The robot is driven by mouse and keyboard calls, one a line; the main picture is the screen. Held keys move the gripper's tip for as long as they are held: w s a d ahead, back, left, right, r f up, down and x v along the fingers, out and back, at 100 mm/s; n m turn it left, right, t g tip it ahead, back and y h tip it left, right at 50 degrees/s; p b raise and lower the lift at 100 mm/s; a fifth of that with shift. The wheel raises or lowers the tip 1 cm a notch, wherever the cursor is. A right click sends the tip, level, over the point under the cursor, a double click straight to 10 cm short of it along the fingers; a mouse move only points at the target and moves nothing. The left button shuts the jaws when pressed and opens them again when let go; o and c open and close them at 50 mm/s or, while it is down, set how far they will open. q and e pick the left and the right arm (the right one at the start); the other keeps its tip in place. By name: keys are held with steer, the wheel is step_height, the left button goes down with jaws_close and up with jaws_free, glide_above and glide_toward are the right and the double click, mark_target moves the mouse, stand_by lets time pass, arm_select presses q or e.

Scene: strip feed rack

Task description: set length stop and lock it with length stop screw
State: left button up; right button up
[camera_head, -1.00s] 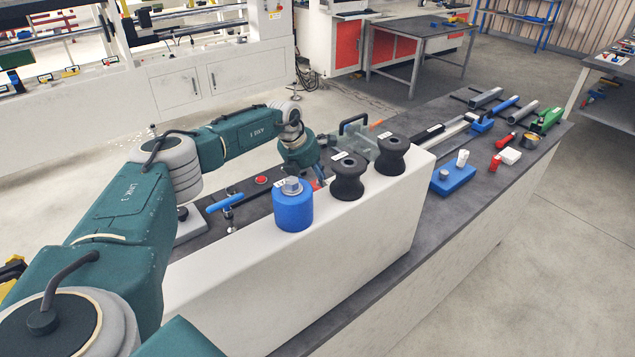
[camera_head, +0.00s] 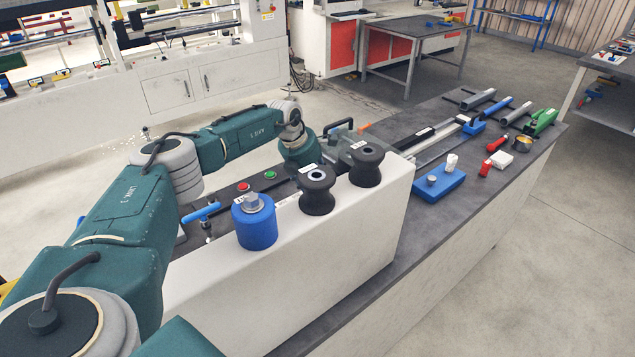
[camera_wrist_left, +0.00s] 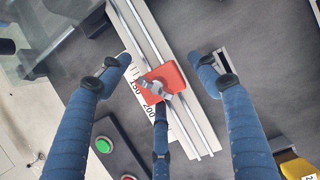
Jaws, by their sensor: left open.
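The length stop (camera_wrist_left: 174,77) is a red block on a pale rail with metal rods (camera_wrist_left: 150,35) in the left wrist view. The grey length stop screw (camera_wrist_left: 148,87), with wing-like lobes, sits on it. A white numbered scale (camera_wrist_left: 130,68) runs beside the rail, partly covered. My left gripper (camera_wrist_left: 160,68) is open, with blue fingers spread to either side of the stop and a third finger reaching up from below near the screw. I cannot tell whether that finger touches it. In the head view the stop and left gripper are hidden behind the black spools (camera_head: 317,190).
A white housing (camera_head: 345,245) carrying the spools and a blue cylinder (camera_head: 256,226) stands in front of my left arm. A green button (camera_wrist_left: 104,145) lies near the rail. A blue block (camera_head: 438,187) and loose tools lie further right on the bench.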

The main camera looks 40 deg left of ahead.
arm_select(q)
steer(key=shift+s+a+r, duration=0.15)
steer(key=shift+a+r, duration=0.05)
steer(key=shift+r, duration=0.1)
steer(key=d+v, duration=0.1)
steer(key=v, duration=1)
steer(key=shift+a, duration=0.4)
arm_select(e)
steer(key=shift+w+d, duration=0.2)
steer(key=shift+w, duration=0.4)
arm_select(q)
steer(key=shift+s+r, duration=0.1)
steer(key=shift+r, duration=0.05)
arm_select(e)
steer(key=shift+r, duration=0.1)
